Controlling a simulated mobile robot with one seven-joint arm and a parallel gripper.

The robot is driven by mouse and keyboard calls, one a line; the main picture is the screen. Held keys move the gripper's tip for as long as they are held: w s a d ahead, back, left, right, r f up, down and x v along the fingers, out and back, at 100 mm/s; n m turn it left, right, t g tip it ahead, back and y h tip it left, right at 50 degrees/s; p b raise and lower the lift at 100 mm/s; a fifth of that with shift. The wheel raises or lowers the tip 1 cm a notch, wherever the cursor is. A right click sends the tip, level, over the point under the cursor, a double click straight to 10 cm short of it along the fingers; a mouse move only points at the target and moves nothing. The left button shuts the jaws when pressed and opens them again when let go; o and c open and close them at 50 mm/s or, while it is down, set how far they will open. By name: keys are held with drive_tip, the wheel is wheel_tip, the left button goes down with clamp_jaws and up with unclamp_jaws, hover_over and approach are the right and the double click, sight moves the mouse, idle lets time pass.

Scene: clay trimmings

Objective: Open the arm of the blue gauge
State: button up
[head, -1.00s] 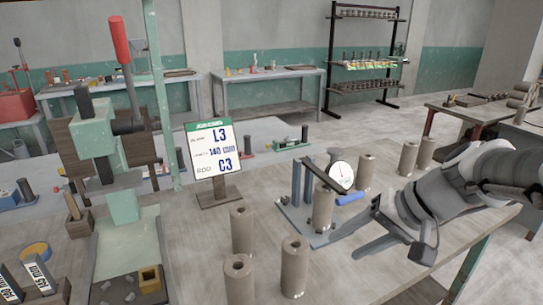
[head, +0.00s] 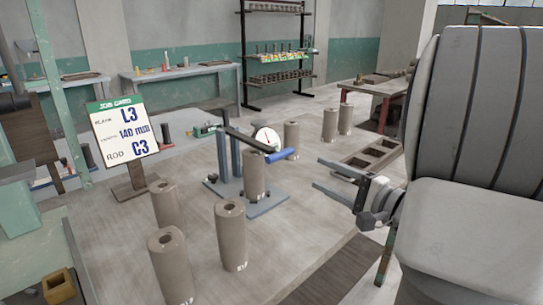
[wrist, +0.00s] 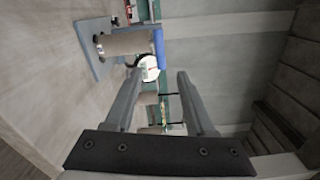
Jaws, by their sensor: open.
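The blue gauge stands on the table, with a blue-grey base plate (head: 266,206), upright posts (head: 236,162) and a round white dial (head: 266,138). Its dark arm (head: 243,138) lies across the top of a clay cylinder (head: 254,178) on the base and ends in a blue handle (head: 283,155). My gripper (head: 318,174) is open and empty, to the right of the handle and apart from it, its fingers pointing left. In the wrist view the handle (wrist: 158,48) and dial (wrist: 150,68) appear beyond the open fingertips; the gauge lies on its side there.
Clay cylinders stand in front of the gauge (head: 230,235) and behind it (head: 291,140). A job card (head: 123,130) stands at left. A tray with square compartments (head: 370,155) lies behind my gripper. Bare tabletop lies right of the front cylinders.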

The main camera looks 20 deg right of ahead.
sight(283, 157)
drive_tip(key=b+x, duration=0.1)
drive_tip(key=x, duration=1.3)
drive_tip(key=shift+w+a, duration=0.2)
drive_tip(key=shift+w, duration=0.1)
clamp_jaws()
idle(0.6)
